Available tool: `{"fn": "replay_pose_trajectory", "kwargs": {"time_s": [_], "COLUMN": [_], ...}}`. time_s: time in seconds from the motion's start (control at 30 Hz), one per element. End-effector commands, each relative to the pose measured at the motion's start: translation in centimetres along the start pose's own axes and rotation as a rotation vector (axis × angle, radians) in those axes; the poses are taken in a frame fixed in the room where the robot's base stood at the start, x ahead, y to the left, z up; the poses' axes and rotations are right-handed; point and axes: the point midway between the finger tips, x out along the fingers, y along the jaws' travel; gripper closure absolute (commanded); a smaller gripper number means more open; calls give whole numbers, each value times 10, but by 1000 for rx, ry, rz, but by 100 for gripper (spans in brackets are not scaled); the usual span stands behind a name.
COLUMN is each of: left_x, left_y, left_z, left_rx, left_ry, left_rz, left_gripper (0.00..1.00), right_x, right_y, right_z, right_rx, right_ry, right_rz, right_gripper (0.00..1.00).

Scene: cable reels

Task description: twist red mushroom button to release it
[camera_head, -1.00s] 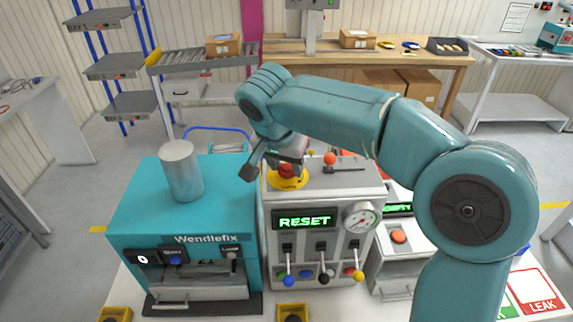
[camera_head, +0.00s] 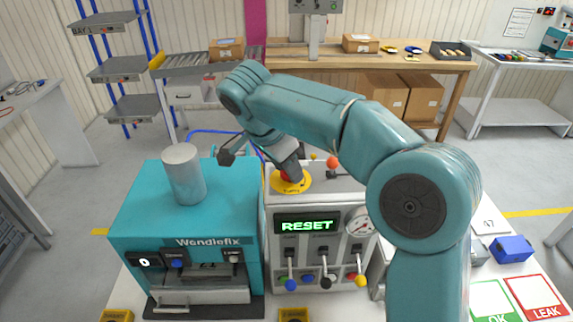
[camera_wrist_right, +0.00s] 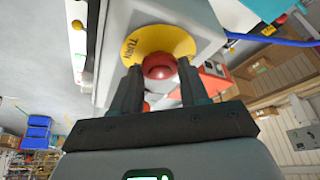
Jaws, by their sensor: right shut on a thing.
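The red mushroom button (camera_head: 287,176) sits on a round yellow plate (camera_head: 304,184) on top of the grey control machine. In the right wrist view the red button (camera_wrist_right: 160,67) shows as a dome between the two dark fingers, with the yellow plate (camera_wrist_right: 135,47) behind it. My right gripper (camera_head: 290,166) is over the button from above and partly hides it in the head view. In the wrist view my right gripper (camera_wrist_right: 158,88) is shut on the button, a finger on each side. The display (camera_head: 307,225) reads RESET in green. My left gripper is out of view.
The teal Wendlefix machine (camera_head: 225,225) with a grey cylinder (camera_head: 183,174) stands just left. An orange-red ball knob (camera_head: 333,162) is right of the button. Levers (camera_head: 325,275) line the front. OK and LEAK cards (camera_head: 535,297) lie at right.

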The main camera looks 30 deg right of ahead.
Motion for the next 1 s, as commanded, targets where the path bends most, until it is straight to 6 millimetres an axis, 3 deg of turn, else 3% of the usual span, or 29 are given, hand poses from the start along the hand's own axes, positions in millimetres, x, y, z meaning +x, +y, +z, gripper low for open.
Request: {"fn": "replay_pose_trajectory", "kwargs": {"time_s": [0.33,0.37,0.4,0.43,1.0], "left_x": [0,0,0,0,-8], "left_y": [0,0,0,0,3], "left_z": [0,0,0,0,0], "left_rx": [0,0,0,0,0], "left_ry": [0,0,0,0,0], "left_rz": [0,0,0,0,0], "left_gripper": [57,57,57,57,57], "right_x": [2,2,2,2,-11], "right_y": [0,0,0,0,3], "right_z": [0,0,0,0,-9], "right_rx": [1,1,1,1,1], "right_ry": [-1,-1,-1,-1,-1], "right_rz": [5,5,5,5,1], "right_gripper": [86,50,36,30,30]}}
